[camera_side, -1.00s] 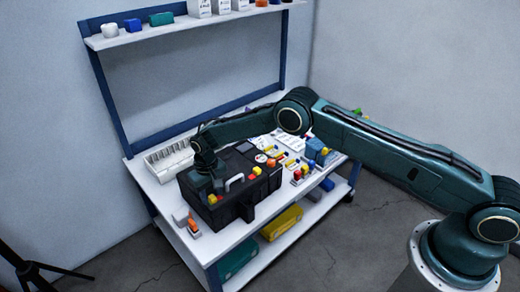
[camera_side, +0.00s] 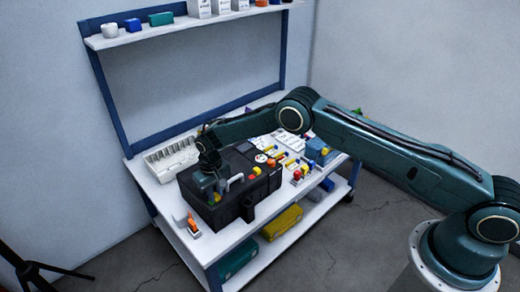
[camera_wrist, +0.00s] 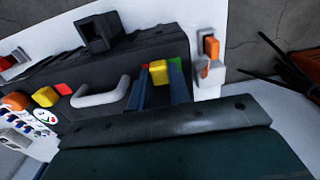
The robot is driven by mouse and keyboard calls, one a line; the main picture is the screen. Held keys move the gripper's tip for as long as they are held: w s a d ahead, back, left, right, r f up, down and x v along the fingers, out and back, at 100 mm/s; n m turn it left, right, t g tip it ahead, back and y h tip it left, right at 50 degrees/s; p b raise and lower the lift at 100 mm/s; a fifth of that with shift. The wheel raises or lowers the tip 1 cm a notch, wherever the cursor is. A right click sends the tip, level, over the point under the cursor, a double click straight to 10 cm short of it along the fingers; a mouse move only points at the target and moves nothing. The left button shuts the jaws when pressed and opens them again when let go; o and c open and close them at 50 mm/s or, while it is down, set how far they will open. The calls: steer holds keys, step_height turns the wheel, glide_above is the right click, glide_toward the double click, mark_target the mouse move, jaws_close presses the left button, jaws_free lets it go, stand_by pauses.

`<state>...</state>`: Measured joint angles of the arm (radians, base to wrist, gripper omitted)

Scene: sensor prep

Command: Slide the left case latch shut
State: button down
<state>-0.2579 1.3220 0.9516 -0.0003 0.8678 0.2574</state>
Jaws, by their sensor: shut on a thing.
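The black case (camera_side: 240,200) lies on the bench with its grey handle (camera_wrist: 101,93) at the front. The left latch's yellow slider (camera_wrist: 158,73) shows in the wrist view between a red patch (camera_wrist: 142,80) and a green patch (camera_wrist: 175,65). My gripper (camera_wrist: 160,88) is shut on this yellow slider, one finger on each side. In the side view my gripper (camera_side: 212,194) is over the left part of the case and hides most of that latch. The other latch has a yellow slider (camera_wrist: 45,96) beside a red patch (camera_wrist: 63,89).
A white divided bin (camera_side: 170,160) stands behind the case. An orange and white part (camera_side: 193,225) is at the bench's front left corner. Several small coloured parts and a blue block (camera_side: 316,147) stand right of the case. Free bench top is narrow around the case.

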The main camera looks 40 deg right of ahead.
steer(key=shift+d, duration=0.65)
steer(key=c, duration=1.3)
jaws_free()
steer(key=shift+a, duration=1.45)
steer(key=shift+t, duration=0.8)
steer(key=shift+s+d+r, duration=1.05)
steer(key=shift+r, duration=4.15)
steer(key=shift+s+d+r, duration=1.05)
steer(key=shift+d+r, duration=0.05)
steer(key=shift+r, duration=4.1)
steer(key=shift+s+d+r, duration=1.05)
steer(key=shift+r, duration=4.15)
